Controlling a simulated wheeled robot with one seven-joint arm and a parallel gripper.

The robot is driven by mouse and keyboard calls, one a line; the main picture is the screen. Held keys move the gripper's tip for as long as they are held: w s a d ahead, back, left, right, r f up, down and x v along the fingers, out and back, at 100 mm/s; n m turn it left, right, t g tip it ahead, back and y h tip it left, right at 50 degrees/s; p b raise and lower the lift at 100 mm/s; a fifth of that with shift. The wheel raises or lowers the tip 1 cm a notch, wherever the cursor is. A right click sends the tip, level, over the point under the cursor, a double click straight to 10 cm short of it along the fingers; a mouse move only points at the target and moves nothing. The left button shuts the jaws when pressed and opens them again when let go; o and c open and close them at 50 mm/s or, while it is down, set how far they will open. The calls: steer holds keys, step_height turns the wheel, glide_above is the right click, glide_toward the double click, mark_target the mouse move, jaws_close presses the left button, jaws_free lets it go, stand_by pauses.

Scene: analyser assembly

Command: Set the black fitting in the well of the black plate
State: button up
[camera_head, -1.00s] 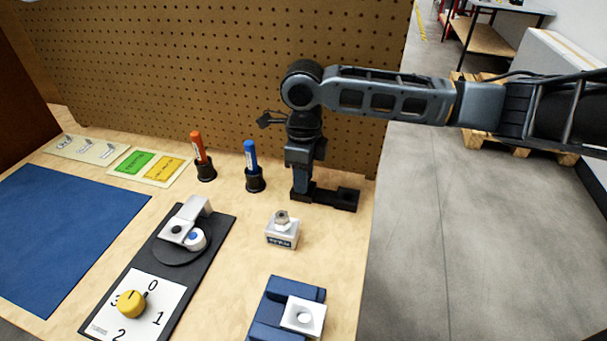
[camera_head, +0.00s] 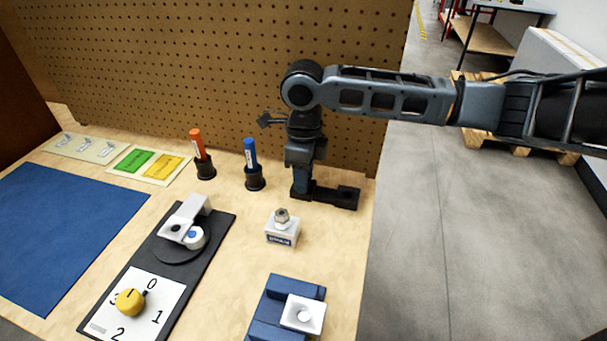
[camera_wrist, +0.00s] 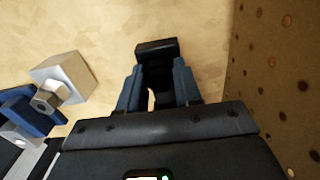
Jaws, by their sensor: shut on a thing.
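The black plate (camera_head: 336,197) lies on the bench near the pegboard, its raised right end free of my arm. My gripper (camera_head: 301,190) points straight down over the plate's left part, with its tips at about plate height. In the wrist view, the gripper (camera_wrist: 158,92) has its two blue-grey fingers on either side of dark material, which I take as the black fitting (camera_wrist: 158,78). The plate's end (camera_wrist: 157,48) shows beyond the fingertips. Black on black hides the fitting's outline and the well, so I cannot tell how deep the fitting sits.
A white block with a metal nut (camera_head: 282,232) stands in front of the plate. Blue (camera_head: 252,165) and orange (camera_head: 201,155) markers stand in holders to the left. A blue fixture with a white block (camera_head: 303,316) is nearer. The pegboard (camera_head: 230,80) rises close behind.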

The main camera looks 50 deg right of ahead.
steer(key=o, duration=1.1)
steer(key=shift+o, duration=0.4)
steer(key=o, duration=0.5)
steer(key=shift+r, duration=0.1)
steer(key=shift+r+p, duration=2.4)
steer(key=shift+r, duration=1.05)
